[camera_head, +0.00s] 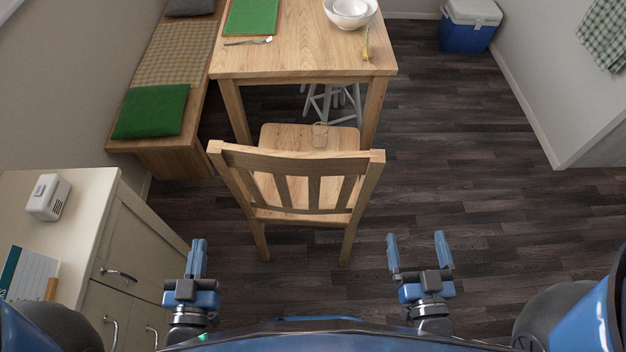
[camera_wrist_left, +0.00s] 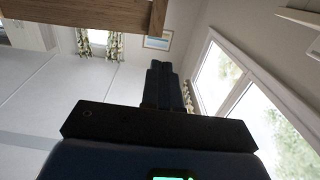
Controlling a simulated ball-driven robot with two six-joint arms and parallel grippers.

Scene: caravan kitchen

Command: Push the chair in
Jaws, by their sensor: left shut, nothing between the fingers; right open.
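A wooden chair (camera_head: 296,160) stands in the middle of the head view with its slatted back towards me. The front of its seat reaches close to the near edge of the wooden table (camera_head: 300,60). My left gripper (camera_head: 197,245) is shut and empty, left of and nearer to me than the chair. My right gripper (camera_head: 418,240) is open and empty, to the right of the chair and nearer to me. Neither gripper touches the chair. In the left wrist view, part of a wooden piece (camera_wrist_left: 95,14) crosses the top edge.
A bench with a green cushion (camera_head: 152,111) runs along the left of the table. A cream cabinet (camera_head: 125,240) stands beside my left gripper. A white stool (camera_head: 333,100) is under the table. The dark floor (camera_head: 470,170) on the right is clear up to a blue cooler (camera_head: 468,28).

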